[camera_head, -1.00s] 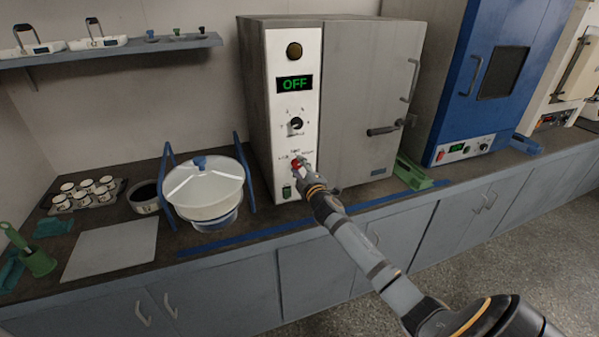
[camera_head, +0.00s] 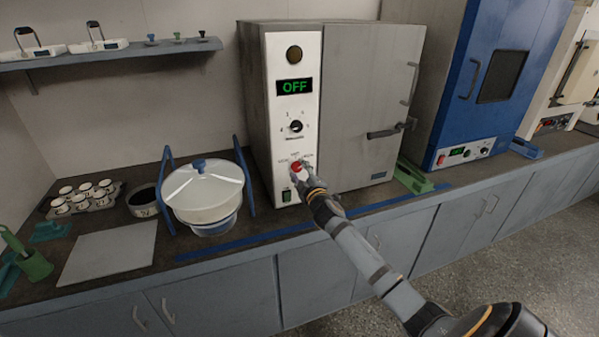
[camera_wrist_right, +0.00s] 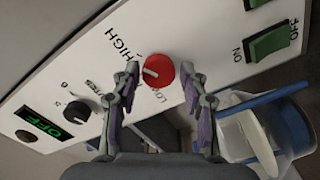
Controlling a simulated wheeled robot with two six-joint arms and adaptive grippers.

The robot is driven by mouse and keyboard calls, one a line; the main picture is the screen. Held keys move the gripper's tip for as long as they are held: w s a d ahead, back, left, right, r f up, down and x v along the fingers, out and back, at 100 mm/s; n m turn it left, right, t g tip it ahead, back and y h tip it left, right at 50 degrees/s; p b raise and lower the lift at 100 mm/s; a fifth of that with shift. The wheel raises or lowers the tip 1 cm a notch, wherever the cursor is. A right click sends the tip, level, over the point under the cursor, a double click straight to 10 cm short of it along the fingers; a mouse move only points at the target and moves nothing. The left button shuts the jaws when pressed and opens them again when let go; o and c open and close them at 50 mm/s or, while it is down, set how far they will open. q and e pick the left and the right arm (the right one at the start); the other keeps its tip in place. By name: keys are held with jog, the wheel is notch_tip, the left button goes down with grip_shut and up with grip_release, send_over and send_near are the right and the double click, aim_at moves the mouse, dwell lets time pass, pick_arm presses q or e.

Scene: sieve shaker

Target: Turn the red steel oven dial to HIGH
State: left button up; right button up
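The red dial (camera_head: 298,167) is low on the white control panel of the grey steel oven (camera_head: 368,95). In the right wrist view the dial (camera_wrist_right: 160,76) carries a white pointer mark toward the lower left, roughly between the HIGH and LOW labels; the label between them is partly hidden. My right gripper (camera_head: 302,172) is in front of the dial. In the wrist view its fingers are open, one on each side of the dial, with a visible gap to it on both sides. My left gripper is not in view.
The oven display (camera_head: 294,87) reads OFF. A black knob (camera_head: 296,127) is above the red dial, and a green switch (camera_head: 286,196) is below it. A white-lidded bowl (camera_head: 203,190) between blue uprights stands left of the oven. A blue oven (camera_head: 462,130) stands to the right.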

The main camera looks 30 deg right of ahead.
jog(key=shift+o, duration=0.7)
jog(key=v, duration=1.2)
